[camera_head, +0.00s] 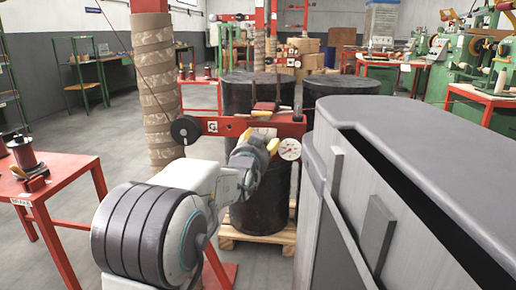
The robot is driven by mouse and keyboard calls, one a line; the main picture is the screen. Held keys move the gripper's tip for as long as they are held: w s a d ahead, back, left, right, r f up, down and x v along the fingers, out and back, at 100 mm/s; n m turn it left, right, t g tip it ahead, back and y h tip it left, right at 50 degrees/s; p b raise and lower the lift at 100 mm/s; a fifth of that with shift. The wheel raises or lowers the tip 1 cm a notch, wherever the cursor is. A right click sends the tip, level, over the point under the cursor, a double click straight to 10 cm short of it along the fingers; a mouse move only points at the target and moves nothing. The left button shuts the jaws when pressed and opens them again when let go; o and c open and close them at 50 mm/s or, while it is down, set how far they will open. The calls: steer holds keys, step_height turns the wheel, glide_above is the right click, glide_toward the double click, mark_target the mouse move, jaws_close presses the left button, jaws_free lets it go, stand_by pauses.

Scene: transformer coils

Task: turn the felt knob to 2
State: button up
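A red crossbar device (227,127) stands in the middle of the picture. It carries a black wheel (185,130) at its left end, a small white plate marked G (212,127) and a round white dial gauge (290,149) at its right. I cannot make out a felt knob or its numbers; my gripper covers part of the device. My gripper (264,139) is at the right part of the crossbar, left of the gauge. It is seen from behind, so its fingers and any contact are hidden.
Large black drums (246,94) stand behind, one on a wooden pallet (262,236). A big grey cabinet-like body (430,165) fills the right side close by. A red table (55,178) with a spool stands at left. Grey floor (118,140) is open between the table and the wrapped column (157,85).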

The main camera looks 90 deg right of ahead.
steer(key=v, duration=1.2)
